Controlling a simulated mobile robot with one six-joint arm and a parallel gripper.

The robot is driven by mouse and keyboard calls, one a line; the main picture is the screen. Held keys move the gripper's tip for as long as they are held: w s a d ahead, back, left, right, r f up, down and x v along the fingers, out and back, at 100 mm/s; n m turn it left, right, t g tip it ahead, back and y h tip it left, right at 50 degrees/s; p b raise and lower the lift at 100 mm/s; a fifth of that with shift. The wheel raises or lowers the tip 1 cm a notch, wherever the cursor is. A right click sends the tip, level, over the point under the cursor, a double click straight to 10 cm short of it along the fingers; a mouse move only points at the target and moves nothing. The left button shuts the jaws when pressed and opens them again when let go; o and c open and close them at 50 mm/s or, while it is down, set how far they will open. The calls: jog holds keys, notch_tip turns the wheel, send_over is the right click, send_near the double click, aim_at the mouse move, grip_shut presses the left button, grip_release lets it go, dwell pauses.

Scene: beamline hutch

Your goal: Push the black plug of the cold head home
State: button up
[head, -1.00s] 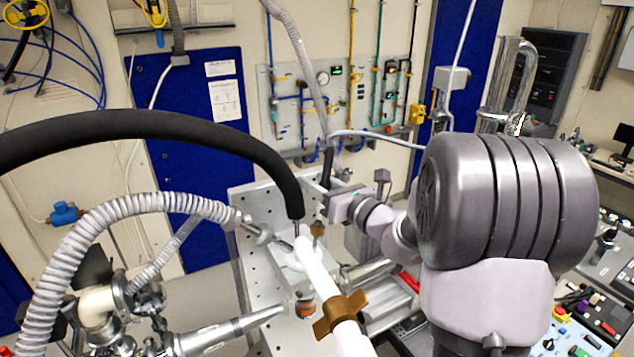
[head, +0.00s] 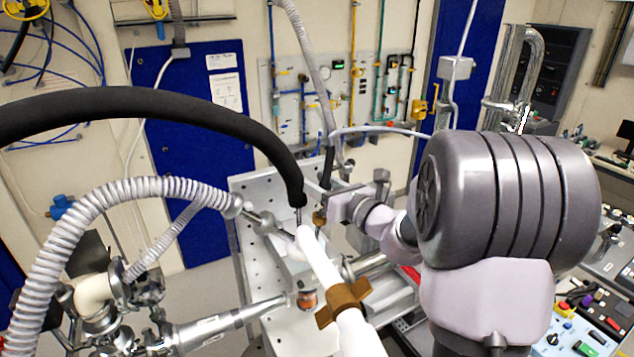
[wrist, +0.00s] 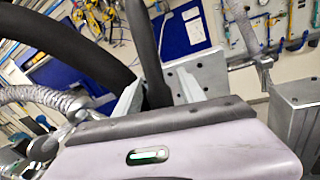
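My gripper (head: 330,208) is beside the perforated metal stand in the head view, with its tip partly hidden by the black parts in front. In the wrist view its two light grey fingers (wrist: 160,92) stand apart above the gripper body. A black upright cable or plug (wrist: 150,60) shows between them; I cannot tell whether either finger touches it. In the head view a slim black piece (head: 327,166) hangs at the end of the grey ribbed hose, just above the gripper. The cold head's plug and socket cannot be told apart clearly.
A thick black hose (head: 200,108) arches in from the left to the stand (head: 243,187). A white pipe with a brown clamp (head: 343,302) rises in front. A ribbed grey hose (head: 65,240) and metal fittings fill the lower left. A control console (head: 585,320) stands at right.

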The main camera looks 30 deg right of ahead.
jog(key=b+v, duration=0.3)
jog(key=v, duration=1.4)
jog(key=shift+s, duration=0.25)
jog(key=shift+d, duration=0.1)
